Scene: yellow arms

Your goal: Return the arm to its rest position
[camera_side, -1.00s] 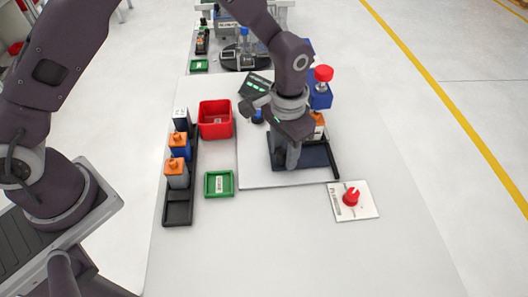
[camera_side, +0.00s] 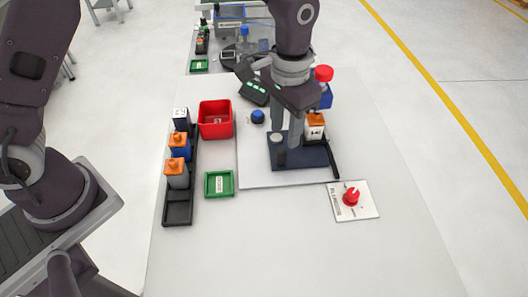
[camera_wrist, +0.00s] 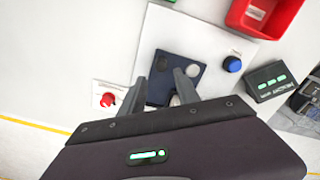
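My gripper (camera_side: 286,134) is open and empty above the dark blue plate (camera_side: 312,158) in the side view. In the wrist view its two fingers (camera_wrist: 160,93) are apart, with the dark plate (camera_wrist: 187,66) showing between and beyond them. A white bottle with an orange cap (camera_side: 314,127) stands upright on the plate's back right part, beside the right finger. A grey round spot and a small dark round piece show on the plate's left part, close to the fingers in the picture. I cannot tell how high the fingertips are above them.
A red bin (camera_side: 215,135), a green tray (camera_side: 219,192) and a black rack (camera_side: 178,213) with several bottles stand left. A blue knob (camera_side: 257,116) and a display box (camera_side: 254,93) lie behind. A red switch (camera_side: 351,197) sits front right. The table's front is clear.

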